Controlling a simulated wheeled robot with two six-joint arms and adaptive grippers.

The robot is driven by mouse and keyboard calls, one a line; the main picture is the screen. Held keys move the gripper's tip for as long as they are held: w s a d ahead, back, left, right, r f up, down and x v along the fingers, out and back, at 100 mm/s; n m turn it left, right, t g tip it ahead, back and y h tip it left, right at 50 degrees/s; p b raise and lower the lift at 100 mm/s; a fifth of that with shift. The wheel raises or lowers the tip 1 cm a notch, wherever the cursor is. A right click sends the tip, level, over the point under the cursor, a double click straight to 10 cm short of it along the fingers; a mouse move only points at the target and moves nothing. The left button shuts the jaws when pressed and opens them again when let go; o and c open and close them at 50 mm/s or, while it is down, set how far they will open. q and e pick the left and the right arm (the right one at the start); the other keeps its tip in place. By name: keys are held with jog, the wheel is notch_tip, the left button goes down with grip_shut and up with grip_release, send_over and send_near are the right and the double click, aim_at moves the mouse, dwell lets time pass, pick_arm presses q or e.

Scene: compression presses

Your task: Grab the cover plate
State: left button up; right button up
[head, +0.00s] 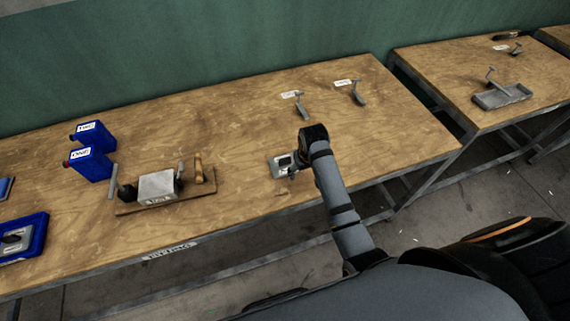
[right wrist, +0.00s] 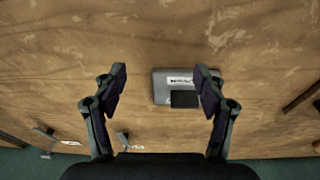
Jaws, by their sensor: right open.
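The cover plate (head: 276,170) looks like a small flat grey plate with a white label and a dark patch. It lies on the wooden bench near the front edge, right of the middle. In the right wrist view the plate (right wrist: 160,84) lies on the wood below my gripper, nearer the right finger, which covers its right end. My right gripper (right wrist: 160,78) is open and empty, its fingers wide apart on either side. In the head view the right gripper (head: 296,164) hangs over the plate's right side and partly hides it. My left gripper is not in view.
Left of the plate stands a press on a wooden base (head: 145,208). Farther left are two blue bottles (head: 93,165) and a blue tray (head: 35,228) holding a grey part. Two small metal tools (head: 301,106) (head: 357,93) lie behind the plate. The wood around the plate is clear.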

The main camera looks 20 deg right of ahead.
send_near(285, 159)
jog(key=shift+g, duration=0.3)
jog(key=f, duration=0.1)
jog(key=w+f, duration=0.1)
jog(key=f, duration=0.1)
jog(key=f+p, duration=0.1)
jog(key=f, duration=0.1)
jog(key=shift+w+d, duration=0.1)
jog(key=shift+w, duration=0.15)
jog(key=shift+f, duration=0.3)
jog(key=f, duration=0.2)
jog(key=f+p, duration=0.1)
jog(key=f, duration=0.1)
jog(key=shift+w, duration=0.25)
jog(key=shift+w+f, duration=0.1)
jog(key=shift+f, duration=0.15)
jog(key=shift+r, duration=0.1)
grip_shut()
